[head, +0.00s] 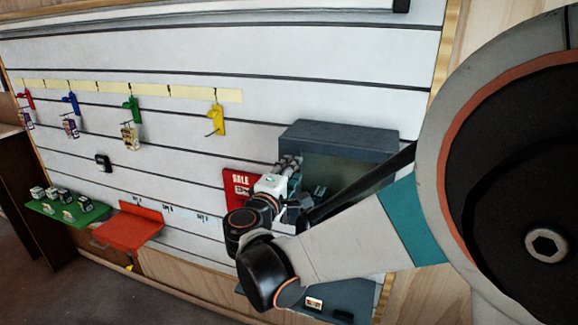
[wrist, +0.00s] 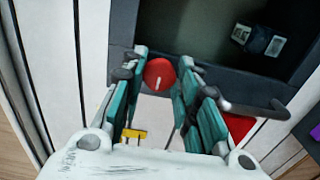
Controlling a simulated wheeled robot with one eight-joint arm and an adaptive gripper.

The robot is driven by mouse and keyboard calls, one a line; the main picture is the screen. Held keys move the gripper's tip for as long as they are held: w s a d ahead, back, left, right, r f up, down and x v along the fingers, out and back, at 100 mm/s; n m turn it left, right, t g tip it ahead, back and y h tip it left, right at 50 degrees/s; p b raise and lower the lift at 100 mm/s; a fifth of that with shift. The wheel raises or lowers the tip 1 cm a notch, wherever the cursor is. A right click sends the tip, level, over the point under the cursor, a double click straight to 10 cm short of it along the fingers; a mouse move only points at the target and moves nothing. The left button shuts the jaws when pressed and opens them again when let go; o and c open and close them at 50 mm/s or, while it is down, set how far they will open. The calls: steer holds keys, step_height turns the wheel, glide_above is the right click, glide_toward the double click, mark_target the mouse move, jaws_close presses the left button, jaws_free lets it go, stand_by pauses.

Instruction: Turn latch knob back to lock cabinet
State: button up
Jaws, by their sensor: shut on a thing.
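The cabinet (head: 340,133) is a dark grey box on the slatted wall, right of centre in the head view. Its frame (wrist: 122,25) and dark inside fill the top of the wrist view. The latch knob (wrist: 160,73) is a red disc with a pale line mark, at the cabinet's lower edge. My gripper (wrist: 162,65) has its teal fingers on both sides of the knob, shut on it. It also shows in the head view (head: 290,165), in front of the cabinet's left side, where the knob is hidden. I cannot tell whether a clear door covers the front.
A dark handle bar (wrist: 255,107) sits right of my fingers. A red SALE sign (head: 238,183) is left of the cabinet. Small items (wrist: 258,40) lie inside it. A red shelf (head: 128,228) and a green shelf (head: 66,213) stand lower left.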

stand_by(0.3)
steer(key=o, duration=1.1)
steer(key=shift+c, duration=0.2)
